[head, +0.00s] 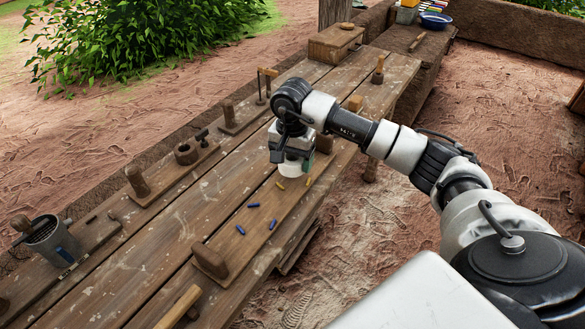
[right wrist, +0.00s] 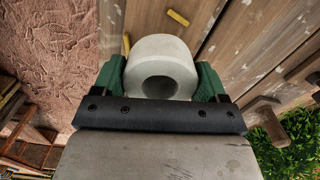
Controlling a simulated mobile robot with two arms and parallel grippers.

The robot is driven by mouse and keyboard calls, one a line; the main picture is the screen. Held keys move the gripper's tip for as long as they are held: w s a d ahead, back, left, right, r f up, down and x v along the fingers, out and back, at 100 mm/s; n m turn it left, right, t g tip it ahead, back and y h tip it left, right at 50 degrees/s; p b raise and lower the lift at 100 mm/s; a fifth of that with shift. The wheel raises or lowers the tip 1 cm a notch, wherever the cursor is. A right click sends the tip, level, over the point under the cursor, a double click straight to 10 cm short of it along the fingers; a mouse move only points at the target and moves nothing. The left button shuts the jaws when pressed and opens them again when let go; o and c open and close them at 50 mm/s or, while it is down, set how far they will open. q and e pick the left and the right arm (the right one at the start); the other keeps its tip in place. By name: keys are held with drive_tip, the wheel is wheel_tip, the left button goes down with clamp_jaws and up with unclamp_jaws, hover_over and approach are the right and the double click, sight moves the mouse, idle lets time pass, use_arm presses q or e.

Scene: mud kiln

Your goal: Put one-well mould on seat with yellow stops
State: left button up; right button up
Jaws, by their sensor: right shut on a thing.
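The one-well mould is a pale grey round block with a single round hollow; it shows in the right wrist view (right wrist: 163,48) and in the head view (head: 292,169). My right gripper (head: 292,157) is shut on it, with a green finger on each side, and holds it over the near edge of the bench. Two yellow stops, one left (head: 281,185) and one right (head: 308,181), lie on the bench just below and beside the mould. The mould and gripper partly cover that area, and any further yellow stop there is hidden. My left gripper is not in view.
Several blue stops (head: 254,205) mark another spot closer on the bench (head: 190,215). A wooden block with an upright knob (head: 210,260) stands near them. Wooden post tools (head: 138,182) line the far side, with a grey pot (head: 48,238) at the left.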

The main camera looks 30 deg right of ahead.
sight(293, 171)
wheel_tip(293, 171, down, 4)
drive_tip(key=shift+r, duration=0.25)
drive_tip(key=shift+f, duration=0.1)
drive_tip(key=shift+f, duration=0.15)
drive_tip(key=o, duration=1)
drive_tip(key=shift+o, duration=0.2)
